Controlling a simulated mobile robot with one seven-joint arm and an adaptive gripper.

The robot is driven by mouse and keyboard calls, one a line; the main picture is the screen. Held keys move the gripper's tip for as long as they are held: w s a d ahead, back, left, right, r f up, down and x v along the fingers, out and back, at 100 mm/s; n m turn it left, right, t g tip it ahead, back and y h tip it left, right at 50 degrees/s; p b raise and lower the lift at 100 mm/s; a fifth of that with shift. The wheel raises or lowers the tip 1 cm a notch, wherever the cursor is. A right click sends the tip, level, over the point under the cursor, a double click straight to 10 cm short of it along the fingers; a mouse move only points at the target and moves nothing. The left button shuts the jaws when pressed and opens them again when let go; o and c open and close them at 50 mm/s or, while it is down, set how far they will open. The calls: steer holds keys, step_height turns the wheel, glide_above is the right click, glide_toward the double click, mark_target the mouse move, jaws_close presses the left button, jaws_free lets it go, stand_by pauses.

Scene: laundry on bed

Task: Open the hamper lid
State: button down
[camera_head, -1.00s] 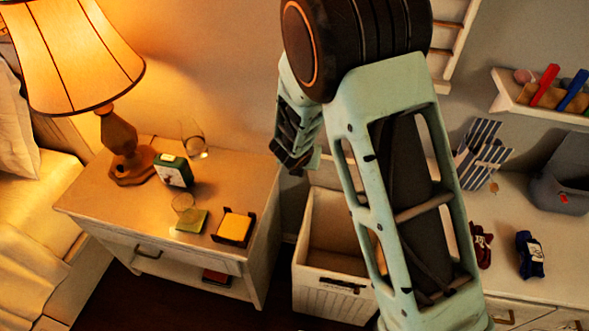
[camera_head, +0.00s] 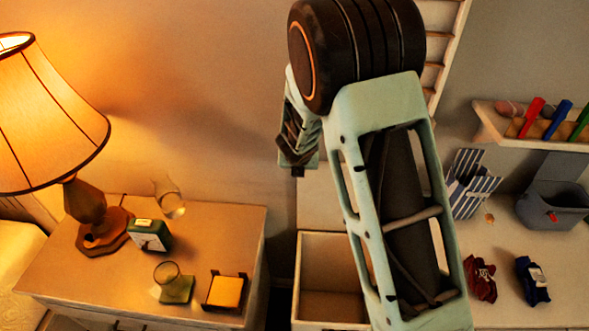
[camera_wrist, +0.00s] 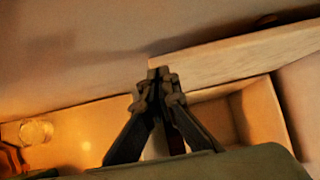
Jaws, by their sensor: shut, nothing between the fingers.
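The hamper (camera_head: 315,239) is a pale box on the floor between the nightstand and the dresser, and its top is open. Its lid (camera_head: 318,205) stands raised at the back, against or close to the wall; my arm covers its right part. In the wrist view the lid (camera_wrist: 240,58) is a pale panel behind the open box (camera_wrist: 268,108). My gripper (camera_head: 298,174) is shut and empty, above the hamper and near the lid's upper left edge. In the wrist view its fingertips (camera_wrist: 160,74) overlap the lid's left end; I cannot tell whether they touch.
The nightstand (camera_head: 235,215) at left holds a lamp (camera_head: 95,215), a green clock (camera_head: 150,235), glasses and a yellow pad. At right a dresser (camera_head: 500,225) holds a grey bin (camera_head: 553,205) and dark cloth items. A wall shelf (camera_head: 490,125) is above it.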

steer(key=shift+w+r, duration=0.25)
steer(key=shift+w, duration=0.65)
steer(key=shift+w+d, duration=0.1)
